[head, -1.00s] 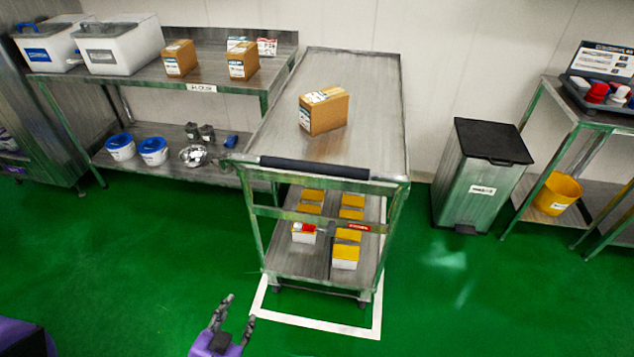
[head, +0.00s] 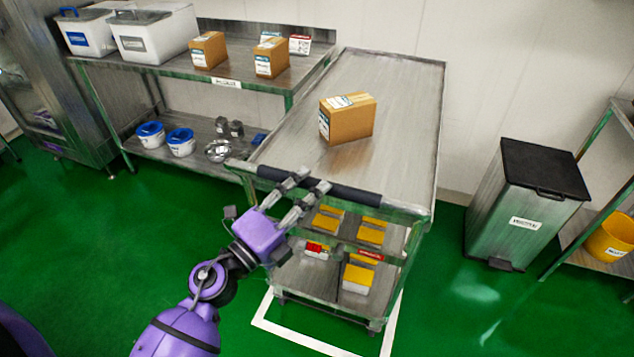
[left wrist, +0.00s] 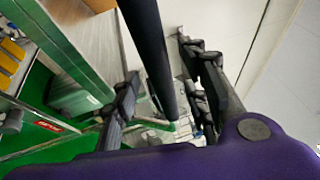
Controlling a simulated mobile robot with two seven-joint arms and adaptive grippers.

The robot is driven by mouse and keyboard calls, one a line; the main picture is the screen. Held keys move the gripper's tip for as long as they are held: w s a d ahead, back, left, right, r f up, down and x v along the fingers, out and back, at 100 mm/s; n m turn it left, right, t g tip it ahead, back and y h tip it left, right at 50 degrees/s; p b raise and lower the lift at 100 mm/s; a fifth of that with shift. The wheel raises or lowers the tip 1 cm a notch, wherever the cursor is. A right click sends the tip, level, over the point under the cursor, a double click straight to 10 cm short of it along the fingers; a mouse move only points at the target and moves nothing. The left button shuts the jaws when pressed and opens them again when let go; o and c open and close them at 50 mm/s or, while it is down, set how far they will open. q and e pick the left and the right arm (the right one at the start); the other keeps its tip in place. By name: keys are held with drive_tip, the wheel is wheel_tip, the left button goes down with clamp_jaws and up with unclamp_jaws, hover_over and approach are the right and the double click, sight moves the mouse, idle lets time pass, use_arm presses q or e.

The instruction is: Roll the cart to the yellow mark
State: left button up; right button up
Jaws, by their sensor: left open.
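The metal cart (head: 395,110) stands in the middle of the head view, over a white floor outline (head: 290,338). Its black push handle (head: 350,194) runs along the near edge; in the left wrist view the handle (left wrist: 148,45) passes between the open fingers. My left gripper (head: 312,183) is open at the handle, left of its middle. I cannot tell whether the fingers touch it. A cardboard box (head: 350,120) sits on the cart's top, and several yellow-topped boxes (head: 360,275) are on its lower shelf. No yellow mark is in view. My right gripper is not in view.
A steel table (head: 240,85) with bins and boxes stands close on the cart's left. A pedal bin (head: 520,205) and another table with a yellow bucket (head: 612,238) are on the right. Green floor in front is clear.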

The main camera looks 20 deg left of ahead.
use_arm(q)
drive_tip(key=shift+x, duration=1.2)
clamp_jaws()
